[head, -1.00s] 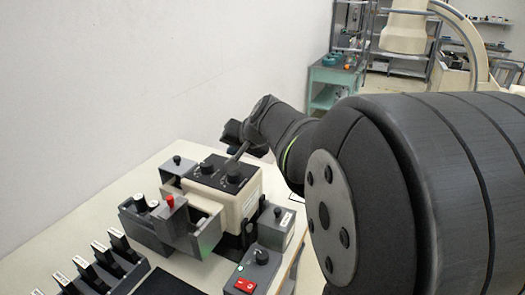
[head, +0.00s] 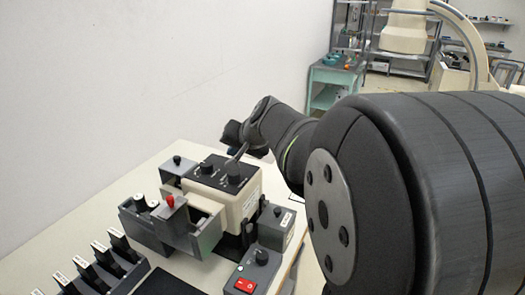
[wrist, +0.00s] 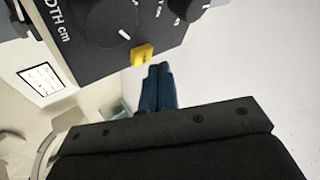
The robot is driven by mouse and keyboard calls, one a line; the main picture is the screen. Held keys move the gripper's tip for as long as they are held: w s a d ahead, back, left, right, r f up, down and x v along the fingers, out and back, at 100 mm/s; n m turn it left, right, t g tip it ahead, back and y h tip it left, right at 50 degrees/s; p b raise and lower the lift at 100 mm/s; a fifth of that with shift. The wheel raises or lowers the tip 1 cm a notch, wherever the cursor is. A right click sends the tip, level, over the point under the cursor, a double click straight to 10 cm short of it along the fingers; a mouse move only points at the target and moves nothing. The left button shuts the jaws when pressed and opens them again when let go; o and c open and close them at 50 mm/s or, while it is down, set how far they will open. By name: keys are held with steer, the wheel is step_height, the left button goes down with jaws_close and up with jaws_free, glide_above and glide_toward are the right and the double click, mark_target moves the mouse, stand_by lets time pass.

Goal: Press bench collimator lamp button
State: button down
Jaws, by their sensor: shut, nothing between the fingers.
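The bench collimator (head: 244,203) is a beige box with a black top panel carrying dials, standing on the white bench. In the wrist view its dark panel (wrist: 92,28) fills the upper left, with a yellow button (wrist: 142,53) at its lower edge. My gripper (wrist: 158,68) is shut and empty. Its blue fingertips are just below and right of the yellow button; I cannot tell whether they touch it. In the head view my gripper (head: 240,153) reaches the panel's far right edge, and the yellow button cannot be made out there.
A grey open box with a red knob (head: 169,201) stands left of the collimator. A grey box (head: 277,229) and a control box with a red switch (head: 244,286) stand to its right and front. Several black clip-like holders (head: 124,244) line the front left.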

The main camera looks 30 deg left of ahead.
steer(key=shift+f, duration=0.35)
steer(key=shift+f, duration=0.4)
stand_by(0.7)
steer(key=shift+r, duration=0.85)
steer(key=shift+r, duration=2.5)
step_height(320, 180, up, 7)
